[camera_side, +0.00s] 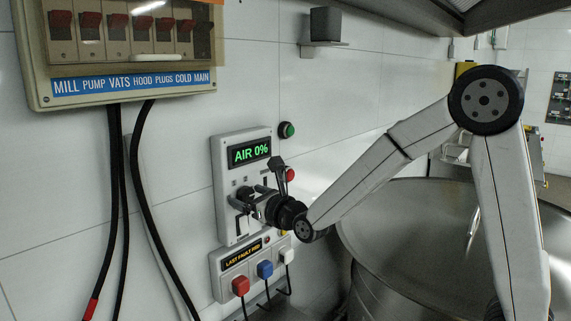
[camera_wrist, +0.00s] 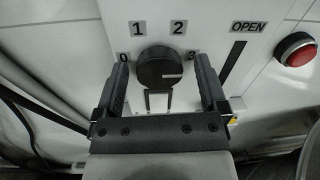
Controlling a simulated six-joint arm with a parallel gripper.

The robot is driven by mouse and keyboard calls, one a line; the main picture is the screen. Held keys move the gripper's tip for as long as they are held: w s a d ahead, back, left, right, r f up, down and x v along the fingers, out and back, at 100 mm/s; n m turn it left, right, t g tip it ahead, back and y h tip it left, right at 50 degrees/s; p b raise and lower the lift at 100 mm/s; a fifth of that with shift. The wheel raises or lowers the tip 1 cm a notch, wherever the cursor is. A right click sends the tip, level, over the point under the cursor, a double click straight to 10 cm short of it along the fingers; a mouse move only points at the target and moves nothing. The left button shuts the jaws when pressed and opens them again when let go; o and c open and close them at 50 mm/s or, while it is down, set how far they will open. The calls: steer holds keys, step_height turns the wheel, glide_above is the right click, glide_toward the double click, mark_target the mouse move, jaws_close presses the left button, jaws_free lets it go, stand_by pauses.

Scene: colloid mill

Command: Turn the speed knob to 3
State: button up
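The black round speed knob (camera_wrist: 160,68) is on the wall panel in the wrist view. Its white pointer line lies at its right side, pointing roughly right, toward the side of the 3. Labels 0, 1, 2 and 3 (camera_wrist: 191,57) are arranged around it. My gripper (camera_wrist: 161,64) is open, one finger on each side of the knob, with visible gaps to it. In the side view my gripper (camera_side: 250,196) is at the control panel (camera_side: 228,165) and hides the knob.
A red button (camera_wrist: 295,49) and an "OPEN" slot (camera_wrist: 234,62) are right of the knob. A green button (camera_side: 287,130) is on the wall. Below are a plug box (camera_side: 233,263), a breaker box (camera_side: 37,60) upper left, and a large steel vat (camera_side: 420,240) right.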

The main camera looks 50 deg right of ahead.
steer(key=shift+s, duration=0.15)
steer(key=s, duration=0.7)
steer(key=shift+s+a, duration=0.25)
steer(key=shift+s, duration=0.05)
stand_by(0.6)
steer(key=s+f+n+g, duration=0.7)
steer(key=s+f+n, duration=0.1)
steer(key=n, duration=0.9)
steer(key=s+f+n+g+y, duration=0.1)
steer(key=s+f+n+g, duration=0.6)
steer(key=n, duration=1.1)
steer(key=shift+s+f+g, duration=0.4)
steer(key=shift+f+g, duration=0.3)
steer(key=shift+f, duration=0.9)
steer(key=shift+c, duration=0.2)
